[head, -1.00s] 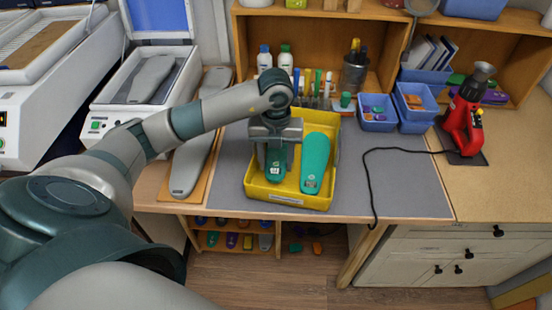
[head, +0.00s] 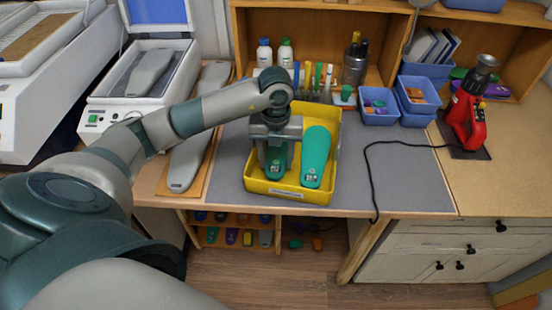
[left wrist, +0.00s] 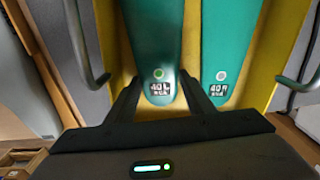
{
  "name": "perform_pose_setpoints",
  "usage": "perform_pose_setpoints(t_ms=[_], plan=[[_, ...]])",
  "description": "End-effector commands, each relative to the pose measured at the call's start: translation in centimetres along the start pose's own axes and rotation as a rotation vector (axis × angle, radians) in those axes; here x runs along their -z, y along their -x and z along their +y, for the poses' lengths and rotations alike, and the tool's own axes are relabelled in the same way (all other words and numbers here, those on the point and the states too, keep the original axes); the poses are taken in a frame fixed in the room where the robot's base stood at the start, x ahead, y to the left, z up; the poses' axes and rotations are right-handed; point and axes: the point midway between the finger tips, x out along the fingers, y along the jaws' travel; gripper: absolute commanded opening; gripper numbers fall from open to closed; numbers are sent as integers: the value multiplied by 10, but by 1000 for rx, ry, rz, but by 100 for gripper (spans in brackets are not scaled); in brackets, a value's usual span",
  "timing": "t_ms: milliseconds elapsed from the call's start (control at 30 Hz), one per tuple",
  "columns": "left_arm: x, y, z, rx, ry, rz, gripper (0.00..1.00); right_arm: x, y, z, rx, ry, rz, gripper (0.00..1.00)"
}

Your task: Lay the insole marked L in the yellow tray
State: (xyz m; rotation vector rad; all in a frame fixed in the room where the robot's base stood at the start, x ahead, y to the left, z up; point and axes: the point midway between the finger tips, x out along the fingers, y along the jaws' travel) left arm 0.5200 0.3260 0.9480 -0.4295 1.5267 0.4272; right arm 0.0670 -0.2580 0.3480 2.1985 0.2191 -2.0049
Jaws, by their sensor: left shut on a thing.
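The yellow tray (head: 290,194) lies on the grey mat of the bench. The green insole marked L (head: 276,168) is in my left gripper (head: 276,160), over the left half of the tray. In the left wrist view the L insole (left wrist: 158,60) reads "40 L", with my shut left gripper's fingers (left wrist: 160,95) at either side of its heel. I cannot tell whether it touches the tray floor. A second green insole, marked R (head: 315,155), lies in the tray's right half; it also shows in the left wrist view (left wrist: 232,50). My right gripper is not in view.
Grey insole forms (head: 190,150) lie on a wooden board left of the mat. Blue bins (head: 378,106) and bottles (head: 285,54) stand behind the tray. A black cable (head: 400,144) runs from a red tool (head: 466,115) across the mat's right side.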

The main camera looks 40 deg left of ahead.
Motion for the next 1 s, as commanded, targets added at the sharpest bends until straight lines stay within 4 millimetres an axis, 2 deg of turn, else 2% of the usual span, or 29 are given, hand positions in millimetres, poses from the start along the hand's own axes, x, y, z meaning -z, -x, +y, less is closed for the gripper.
perform_pose_setpoints(t_ms=[567,600,667,700,867,900,967,1000], plan=[[0,-6,0,0,0,0,22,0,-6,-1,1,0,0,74],[0,-6,0,0,0,0,53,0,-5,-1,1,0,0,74],[0,-6,0,0,0,0,67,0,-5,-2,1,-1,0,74],[0,-6,0,0,0,0,70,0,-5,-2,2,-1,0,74],[0,-6,0,0,0,0,70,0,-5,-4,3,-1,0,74],[0,-6,0,0,0,0,73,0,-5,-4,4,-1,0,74],[0,-6,0,0,0,0,86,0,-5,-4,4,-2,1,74],[0,-6,0,0,0,0,86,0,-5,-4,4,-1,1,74]])
